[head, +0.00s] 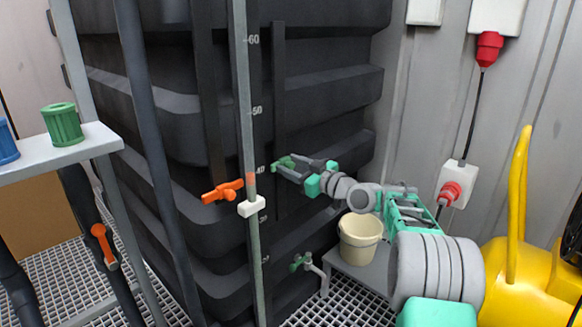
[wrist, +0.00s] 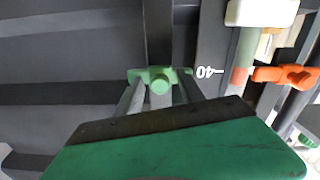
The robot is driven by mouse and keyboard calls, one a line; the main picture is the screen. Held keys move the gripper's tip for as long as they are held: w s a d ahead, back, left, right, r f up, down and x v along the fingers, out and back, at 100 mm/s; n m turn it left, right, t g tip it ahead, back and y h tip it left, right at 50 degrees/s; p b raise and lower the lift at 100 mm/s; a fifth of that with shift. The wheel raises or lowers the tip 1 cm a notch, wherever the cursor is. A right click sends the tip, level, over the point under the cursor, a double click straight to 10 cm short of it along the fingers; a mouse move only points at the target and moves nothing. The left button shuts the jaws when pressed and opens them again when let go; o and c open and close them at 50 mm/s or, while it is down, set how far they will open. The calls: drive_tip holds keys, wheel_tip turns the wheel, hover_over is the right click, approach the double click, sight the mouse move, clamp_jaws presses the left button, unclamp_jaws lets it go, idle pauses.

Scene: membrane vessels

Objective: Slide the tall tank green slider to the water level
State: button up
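The green slider (head: 287,161) sits on a vertical dark rail on the front of the tall black tank (head: 320,95), near the 40 mark. In the wrist view the green slider (wrist: 160,80) shows a round knob with a bar to each side. My gripper (head: 290,168) is at the slider. Its two grey fingers (wrist: 161,88) are apart, one on each side of the knob, with gaps between. I cannot tell whether the fingertips touch the bar. The gauge tube (head: 244,100) carries an orange-red band (head: 250,181) near the 40 mark.
An orange lever (head: 222,191) and a white block (head: 252,206) are by the tube. A green tap (head: 300,262) is low on the tank. A cream bucket (head: 359,240) stands right, near yellow equipment (head: 520,285). A shelf (head: 60,158) holds a green cap (head: 62,125) at left.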

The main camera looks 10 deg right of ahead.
drive_tip(key=p+v, duration=0.1)
drive_tip(key=v, duration=0.6)
drive_tip(key=shift+s+d, duration=0.25)
drive_tip(key=shift+s, duration=0.05)
drive_tip(key=s+a+r+m+g+h+p, duration=0.1)
drive_tip(key=s+a+r+g+h+p, duration=0.1)
drive_tip(key=s+a+r+p, duration=0.45)
drive_tip(key=s+a+r+m+g+h+p, duration=0.1)
drive_tip(key=a+r+g+h+p, duration=0.15)
drive_tip(key=p, duration=0.75)
drive_tip(key=s+d+r+m+g+h+p, duration=0.2)
drive_tip(key=s+p, duration=0.6)
drive_tip(key=s, duration=0.5)
drive_tip(key=s+d+r+m+g+h+p, duration=0.2)
drive_tip(key=s+r+m+g+h+p, duration=0.2)
drive_tip(key=s+p, duration=0.4)
drive_tip(key=s+r+m+g, duration=0.1)
drive_tip(key=s, duration=0.4)
drive_tip(key=shift+p, duration=0.35)
